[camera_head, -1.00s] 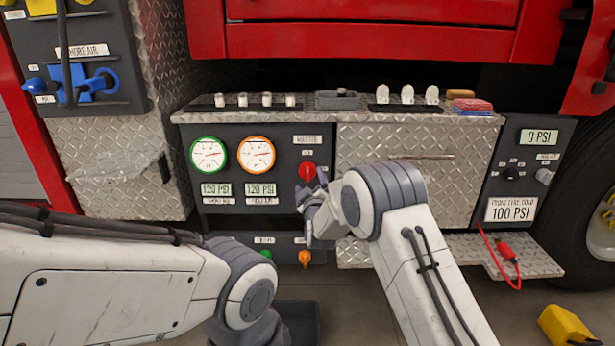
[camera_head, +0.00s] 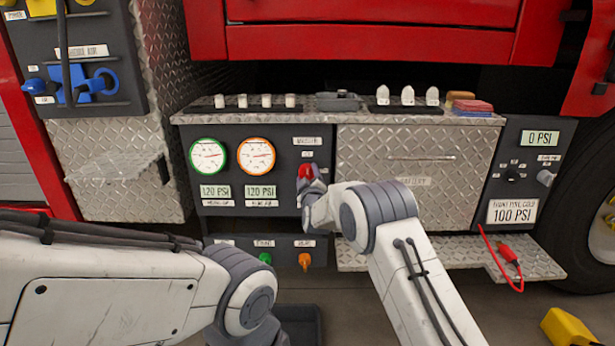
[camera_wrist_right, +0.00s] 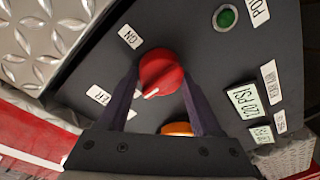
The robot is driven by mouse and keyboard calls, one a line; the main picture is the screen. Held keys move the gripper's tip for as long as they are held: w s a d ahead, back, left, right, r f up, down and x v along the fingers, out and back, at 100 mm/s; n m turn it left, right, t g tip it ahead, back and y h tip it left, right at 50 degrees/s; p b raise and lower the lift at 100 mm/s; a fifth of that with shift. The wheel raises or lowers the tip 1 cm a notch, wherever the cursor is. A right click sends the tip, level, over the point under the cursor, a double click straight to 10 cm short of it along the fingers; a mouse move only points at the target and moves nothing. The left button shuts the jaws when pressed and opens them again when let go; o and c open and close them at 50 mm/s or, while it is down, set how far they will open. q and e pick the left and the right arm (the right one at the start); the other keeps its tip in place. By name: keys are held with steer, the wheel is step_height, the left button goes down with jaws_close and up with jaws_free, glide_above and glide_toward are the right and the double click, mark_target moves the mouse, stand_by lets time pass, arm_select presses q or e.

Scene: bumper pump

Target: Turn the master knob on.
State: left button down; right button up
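The red master knob (camera_head: 305,171) is on the dark gauge panel, under the "MASTER" label, right of the orange gauge. In the right wrist view the round red knob (camera_wrist_right: 162,72) has a white pointer line directed to the lower left, toward a white label (camera_wrist_right: 99,95). The "ON" label (camera_wrist_right: 130,37) is at its upper left. My right gripper (camera_head: 311,187) is at the knob. In the wrist view its two dark fingers (camera_wrist_right: 161,80) stand on either side of the knob, close to its edges; firm contact cannot be told. My left gripper is out of view.
The green gauge (camera_head: 208,156) and orange gauge (camera_head: 256,156) are left of the knob. A diamond-plate drawer front (camera_head: 420,185) is on the right. My left arm fills the lower left.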

steer(key=shift+c, duration=0.7)
steer(key=shift+m, duration=0.4)
steer(key=m+b, duration=0.2)
steer(key=m, duration=0.1)
steer(key=shift+f+m, duration=0.15)
steer(key=shift+m, duration=0.25)
steer(key=m+t+b, duration=0.1)
steer(key=m+b, duration=0.1)
steer(key=m, duration=0.3)
steer(key=m+h+b, duration=0.1)
steer(key=m+b, duration=0.1)
steer(key=m, duration=0.2)
steer(key=shift+d+m, duration=0.1)
steer(key=shift+m, duration=0.3)
steer(key=m+b, duration=0.2)
steer(key=m, duration=0.2)
steer(key=shift+m+h, duration=0.3)
steer(key=shift+h, duration=0.1)
